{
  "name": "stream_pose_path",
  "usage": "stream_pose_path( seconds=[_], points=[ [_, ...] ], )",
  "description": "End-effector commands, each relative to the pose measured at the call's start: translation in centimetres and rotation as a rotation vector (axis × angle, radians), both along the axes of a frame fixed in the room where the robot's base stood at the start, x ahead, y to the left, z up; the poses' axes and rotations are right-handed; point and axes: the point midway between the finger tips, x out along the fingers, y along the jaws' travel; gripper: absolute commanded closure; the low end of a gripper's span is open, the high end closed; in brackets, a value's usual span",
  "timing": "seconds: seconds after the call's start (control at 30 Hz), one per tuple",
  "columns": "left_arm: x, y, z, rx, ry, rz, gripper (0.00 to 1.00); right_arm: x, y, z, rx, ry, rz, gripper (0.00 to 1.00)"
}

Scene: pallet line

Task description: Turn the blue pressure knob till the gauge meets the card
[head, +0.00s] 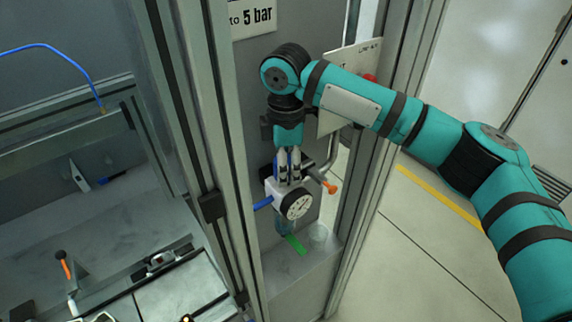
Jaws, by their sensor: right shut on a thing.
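My right gripper (289,167) reaches down from above and is shut on the blue pressure knob (291,160). Its fingers hide most of the knob; only a little blue shows between them. The round gauge (298,205), white with a dark rim, sits just below on the front of the pale regulator body (274,188). Its needle is too small to read. The white card (252,18) is on the panel at the top, cut off by the picture edge; it reads "to 5 bar". My left gripper is not in view.
A blue hose (262,204) enters the regulator from the left. An orange-tipped lever (330,187) stands close to its right. Metal posts (217,160) flank the panel. Open floor (430,240) lies to the right.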

Motion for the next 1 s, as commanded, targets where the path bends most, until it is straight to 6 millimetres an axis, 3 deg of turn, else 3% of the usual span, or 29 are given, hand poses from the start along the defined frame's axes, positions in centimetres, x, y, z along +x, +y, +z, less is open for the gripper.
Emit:
stream_pose_path(
  seconds=[0.33, 0.37, 0.53, 0.83, 1.0],
  points=[
    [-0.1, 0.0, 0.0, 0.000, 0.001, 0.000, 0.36, 0.1, 0.1, 0.2, 0.003, -0.004, -0.050, 0.91],
    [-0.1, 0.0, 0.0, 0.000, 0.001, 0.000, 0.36, 0.1, 0.1, 0.2, 0.003, -0.004, -0.050, 0.58],
    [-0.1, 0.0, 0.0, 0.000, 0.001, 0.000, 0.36, 0.0, 0.1, 0.2, 0.002, -0.004, -0.049, 0.36],
    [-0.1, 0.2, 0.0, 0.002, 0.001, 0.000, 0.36, 0.0, 0.1, 0.3, 0.001, -0.003, -0.049, 0.36],
    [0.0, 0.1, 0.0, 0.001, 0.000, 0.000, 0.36, 0.1, 0.1, 2.3, 0.003, -0.005, -0.049, 0.36]
  ],
)
